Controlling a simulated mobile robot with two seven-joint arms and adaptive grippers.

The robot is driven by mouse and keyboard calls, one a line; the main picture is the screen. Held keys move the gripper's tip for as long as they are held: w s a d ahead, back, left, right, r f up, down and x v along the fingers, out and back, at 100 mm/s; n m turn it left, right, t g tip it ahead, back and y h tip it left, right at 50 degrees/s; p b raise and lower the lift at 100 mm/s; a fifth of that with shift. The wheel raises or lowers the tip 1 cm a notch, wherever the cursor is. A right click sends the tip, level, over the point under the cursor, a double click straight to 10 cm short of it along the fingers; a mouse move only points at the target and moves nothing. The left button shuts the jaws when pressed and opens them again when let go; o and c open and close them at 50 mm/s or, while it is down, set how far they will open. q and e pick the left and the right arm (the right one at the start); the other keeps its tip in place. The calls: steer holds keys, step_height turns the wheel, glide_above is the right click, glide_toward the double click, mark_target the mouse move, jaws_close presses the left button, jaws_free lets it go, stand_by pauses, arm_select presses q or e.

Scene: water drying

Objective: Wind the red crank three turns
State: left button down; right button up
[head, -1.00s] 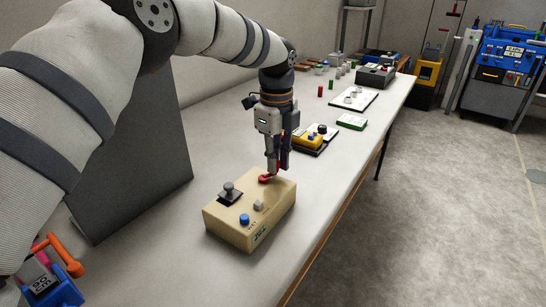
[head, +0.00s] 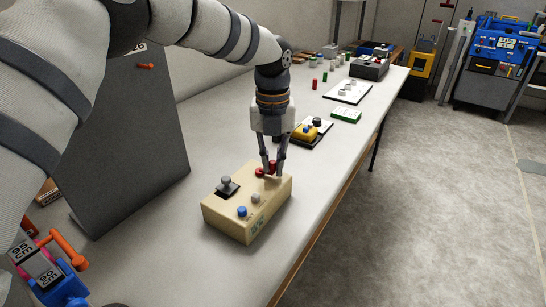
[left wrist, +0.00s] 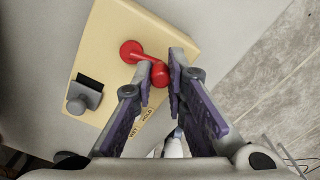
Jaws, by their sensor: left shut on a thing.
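The red crank (head: 260,171) sits on top of a beige control box (head: 236,218) on the long table. In the left wrist view its round hub (left wrist: 130,50) and arm show, with the red knob (left wrist: 160,76) at the arm's end between my fingertips. My left gripper (head: 271,172) points down over the box's far end and is shut on that knob. In the left wrist view the purple-padded fingers of my left gripper (left wrist: 165,82) stand on either side of it. My right gripper is not in view.
A yellow device (head: 304,132) and a green board (head: 346,115) lie farther along the table. A dark upright panel (head: 130,140) stands at left.

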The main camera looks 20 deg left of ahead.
mark_target(270, 180)
arm_select(q)
steer(key=shift+s+r+m, duration=0.1)
steer(key=shift+s+m, duration=0.15)
steer(key=shift+m, duration=0.65)
steer(key=shift+s+m, duration=0.2)
steer(key=shift+m, duration=0.7)
steer(key=c, duration=1.6)
jaws_free()
steer(key=shift+s, duration=0.1)
step_height(270, 180, up, 12)
steer(key=shift+f, duration=0.1)
